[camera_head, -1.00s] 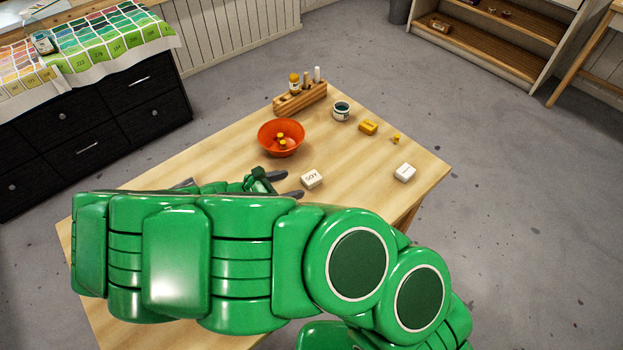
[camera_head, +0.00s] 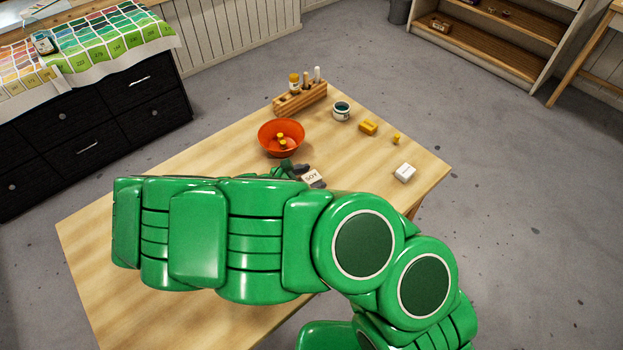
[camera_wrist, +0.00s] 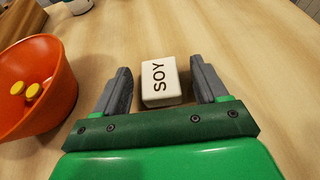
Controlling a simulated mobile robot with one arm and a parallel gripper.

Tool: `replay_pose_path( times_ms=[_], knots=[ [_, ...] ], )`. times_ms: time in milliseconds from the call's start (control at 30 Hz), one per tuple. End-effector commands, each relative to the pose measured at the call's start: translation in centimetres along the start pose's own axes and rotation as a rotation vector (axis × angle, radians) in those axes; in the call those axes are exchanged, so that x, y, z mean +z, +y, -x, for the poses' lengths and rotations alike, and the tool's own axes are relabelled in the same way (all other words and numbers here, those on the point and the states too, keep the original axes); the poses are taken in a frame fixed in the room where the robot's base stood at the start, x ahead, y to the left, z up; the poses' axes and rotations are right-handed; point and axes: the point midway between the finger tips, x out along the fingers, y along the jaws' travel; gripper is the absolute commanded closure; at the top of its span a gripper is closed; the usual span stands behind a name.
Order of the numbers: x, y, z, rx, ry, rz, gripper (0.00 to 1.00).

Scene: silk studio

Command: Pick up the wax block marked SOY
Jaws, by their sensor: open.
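The white wax block marked SOY (camera_wrist: 160,82) lies on the wooden table, its lettering facing up. In the wrist view it sits between the two grey fingers of my gripper (camera_wrist: 161,88), with a small gap on each side. My gripper is open and holds nothing. In the head view the SOY block (camera_head: 312,177) shows at the fingertips of my gripper (camera_head: 306,176), partly hidden by the fingers and my green arm.
An orange bowl (camera_head: 265,140) with yellow pieces stands close to my gripper's left. Another white block (camera_head: 404,172) lies to the right. A yellow block (camera_head: 368,127), a small yellow piece (camera_head: 396,139), a jar (camera_head: 341,112) and a wooden rack (camera_head: 300,98) stand farther back.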

Motion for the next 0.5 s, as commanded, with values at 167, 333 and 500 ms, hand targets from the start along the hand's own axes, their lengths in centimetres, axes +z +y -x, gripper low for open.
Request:
replay_pose_path(
  times_ms=[167,333,500],
  knots=[
    [-0.01,0.01,0.02,0.0,0.0,0.0,0.28],
    [-0.02,0.02,0.04,0.001,0.001,0.0,0.52],
    [-0.02,0.02,0.04,0.0,0.001,0.0,0.78]
  ],
)
